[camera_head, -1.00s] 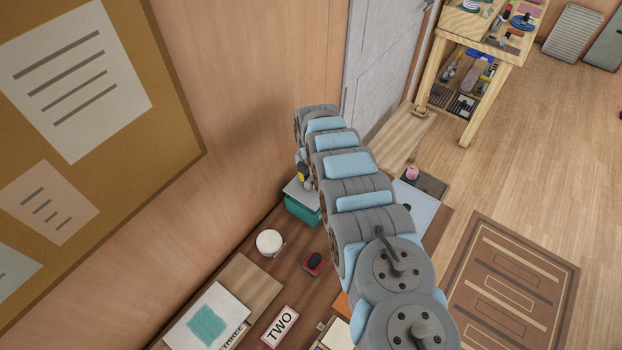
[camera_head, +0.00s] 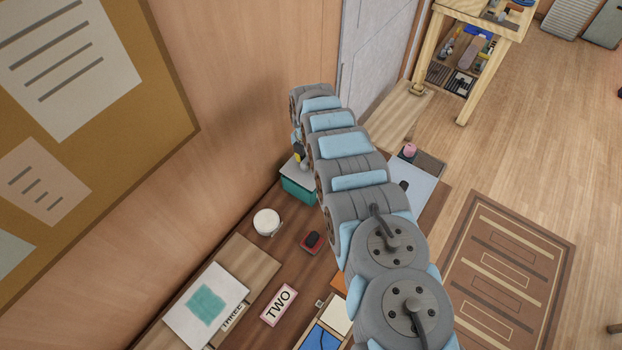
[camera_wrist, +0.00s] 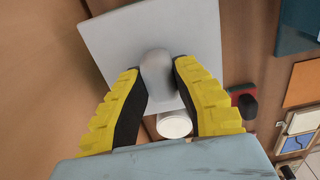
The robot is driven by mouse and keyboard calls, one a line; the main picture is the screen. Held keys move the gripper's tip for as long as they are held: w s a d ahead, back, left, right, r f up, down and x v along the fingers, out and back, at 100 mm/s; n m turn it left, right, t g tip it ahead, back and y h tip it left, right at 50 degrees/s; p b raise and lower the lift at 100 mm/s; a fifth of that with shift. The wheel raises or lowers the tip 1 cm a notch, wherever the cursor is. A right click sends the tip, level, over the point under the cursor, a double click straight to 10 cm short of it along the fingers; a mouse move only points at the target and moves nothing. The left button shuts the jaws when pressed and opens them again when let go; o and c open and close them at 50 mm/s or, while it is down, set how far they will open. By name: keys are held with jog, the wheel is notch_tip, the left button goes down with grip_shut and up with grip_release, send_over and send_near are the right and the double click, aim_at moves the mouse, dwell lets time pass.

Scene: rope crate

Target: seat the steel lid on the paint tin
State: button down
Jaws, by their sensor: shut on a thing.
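The steel lid (camera_wrist: 110,40) is a light grey square plate with a rounded grey knob (camera_wrist: 157,72). My gripper (camera_wrist: 157,70) has its yellow and black fingers shut on the knob, one on each side. In the head view my gripper (camera_head: 299,155) is partly hidden by my arm, directly above a teal box-shaped tin (camera_head: 299,190). The grey lid (camera_head: 291,172) lines up over the tin's top there. I cannot tell whether the lid touches the rim or sits just above it. In the wrist view the plate hides the tin.
A white round container (camera_head: 266,221) stands close to the tin, also seen in the wrist view (camera_wrist: 174,125). A red and black object (camera_head: 312,241) and a TWO card (camera_head: 279,304) lie nearer. A wooden wall rises just left. Bare tabletop lies between these things.

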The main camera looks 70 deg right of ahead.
jog(key=shift+f, duration=0.2)
dwell(0.5)
jog(key=shift+f+b, duration=0.3)
jog(key=shift+b, duration=0.1)
jog(key=shift+f+b, duration=0.7)
jog(key=shift+f, duration=0.1)
dwell(1.3)
jog(key=c, duration=0.9)
grip_release()
jog(key=shift+r, duration=0.1)
